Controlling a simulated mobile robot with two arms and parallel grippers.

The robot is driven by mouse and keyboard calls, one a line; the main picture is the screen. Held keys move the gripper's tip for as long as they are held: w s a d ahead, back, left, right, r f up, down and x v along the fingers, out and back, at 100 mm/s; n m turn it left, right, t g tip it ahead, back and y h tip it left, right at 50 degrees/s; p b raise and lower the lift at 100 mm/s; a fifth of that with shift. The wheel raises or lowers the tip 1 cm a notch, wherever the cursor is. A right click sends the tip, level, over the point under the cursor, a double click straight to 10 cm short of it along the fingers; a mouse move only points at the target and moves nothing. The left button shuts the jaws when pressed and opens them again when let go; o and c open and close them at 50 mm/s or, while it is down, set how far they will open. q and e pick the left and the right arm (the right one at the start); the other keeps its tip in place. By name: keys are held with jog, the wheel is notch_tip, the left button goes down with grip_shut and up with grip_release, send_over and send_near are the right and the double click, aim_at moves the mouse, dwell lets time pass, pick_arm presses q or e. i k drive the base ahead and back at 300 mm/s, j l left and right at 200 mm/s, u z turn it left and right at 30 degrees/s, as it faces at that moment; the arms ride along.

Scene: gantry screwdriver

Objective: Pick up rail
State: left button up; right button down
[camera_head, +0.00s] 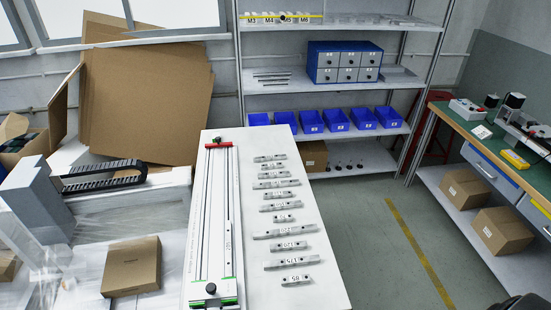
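Several short grey metal rails lie in a column on the right half of the white table (327,292), each with a number label. They differ in length. A long one (285,231) lies in the middle, with a shorter one (288,245) just nearer. Another long rail (291,263) and a short rail (296,280) lie nearest the front. A short rail (270,158) lies at the far end. A long fixture (211,220) with a red far end and green near end runs along the table's left side. A narrow labelled strip (228,249) lies along its right side. Neither gripper shows.
Behind stands a shelf with blue bins (337,120) and a blue drawer cabinet (345,62). A cardboard box (132,266) sits at left. A workbench (480,140) with tools stands at right. Floor (370,235) is clear between. A dark shape (522,302) cuts the bottom right corner.

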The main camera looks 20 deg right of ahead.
aim_at(263, 158)
jog(key=k+l, duration=0.1)
jog(key=l, duration=0.3)
jog(key=k+l+u, duration=0.1)
jog(key=l, duration=0.25)
jog(key=k+l, duration=0.1)
jog(key=l, duration=0.3)
jog(key=k+l+u, duration=0.1)
jog(key=l, duration=0.3)
jog(key=i+l, duration=0.15)
jog(key=l, duration=0.15)
jog(key=i+l+u, duration=0.1)
jog(key=l, duration=0.25)
jog(key=i+l, duration=0.15)
jog(key=l, duration=0.15)
jog(key=i+l+u, duration=0.1)
jog(key=l, duration=0.25)
jog(key=i+l, duration=0.45)
jog(key=l+z, duration=0.2)
jog(key=z, duration=0.2)
jog(key=i+l+z, duration=0.1)
jog(key=z, duration=0.3)
jog(key=i, duration=0.05)
